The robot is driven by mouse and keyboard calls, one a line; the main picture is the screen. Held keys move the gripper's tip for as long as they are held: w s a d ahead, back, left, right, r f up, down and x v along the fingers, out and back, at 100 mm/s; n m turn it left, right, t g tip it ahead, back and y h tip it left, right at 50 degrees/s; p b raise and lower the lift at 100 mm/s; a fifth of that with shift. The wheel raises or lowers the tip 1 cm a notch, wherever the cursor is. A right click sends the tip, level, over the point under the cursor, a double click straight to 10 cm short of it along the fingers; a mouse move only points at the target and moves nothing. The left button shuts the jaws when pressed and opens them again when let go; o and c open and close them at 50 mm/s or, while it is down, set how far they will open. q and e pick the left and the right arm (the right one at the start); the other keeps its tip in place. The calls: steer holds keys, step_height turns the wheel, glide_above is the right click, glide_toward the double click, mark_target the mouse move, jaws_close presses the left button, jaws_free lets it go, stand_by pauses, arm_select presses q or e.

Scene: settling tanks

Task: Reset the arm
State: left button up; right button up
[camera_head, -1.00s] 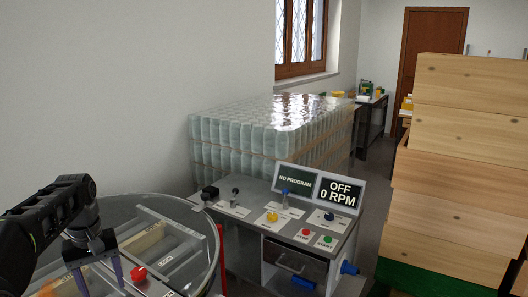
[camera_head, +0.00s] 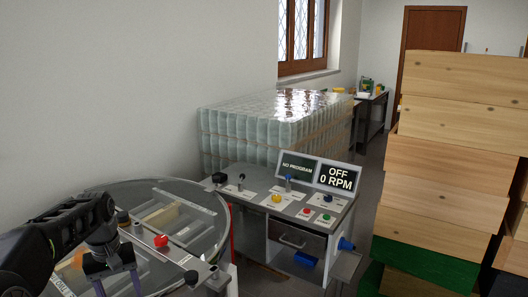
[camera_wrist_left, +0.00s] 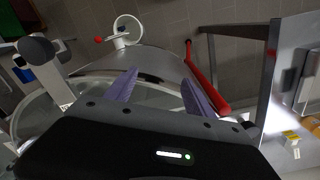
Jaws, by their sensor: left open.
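My left arm enters from the left in the head view. Its gripper (camera_head: 117,284) has two purple fingers pointing down, spread apart with nothing between them. It is over the near side of the round clear-lidded tank (camera_head: 95,203), below and left of the red knob (camera_head: 160,241) in the picture. In the left wrist view the fingers (camera_wrist_left: 158,78) are also apart and empty, with the metal tank rim beyond them. I cannot tell how far the fingers are from the lid. My right gripper is not in view.
Right of the tank stands a control panel (camera_head: 300,213) with a display (camera_head: 338,178) reading OFF, 0 RPM. Stacked glass jars (camera_head: 260,130) stand behind it. A tall stack of wooden boxes (camera_head: 440,160) is on the right. The wrist view shows a red bar (camera_wrist_left: 205,85) close by.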

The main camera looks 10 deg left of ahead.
arm_select(q)
steer(key=s+d+f+m+h, duration=0.1)
steer(key=s+d+f+m, duration=0.15)
steer(key=d+f, duration=0.95)
steer(key=s+d+f+m+h, duration=0.15)
steer(key=s+d+f, duration=0.25)
steer(key=d+f, duration=0.8)
steer(key=s+d+f, duration=0.4)
steer(key=s+f, duration=0.1)
steer(key=s, duration=0.4)
steer(key=s+d+f+m+h, duration=0.1)
steer(key=s+d+f, duration=0.4)
steer(key=s, duration=0.5)
steer(key=shift+f, duration=0.65)
steer(key=shift+c, duration=0.3)
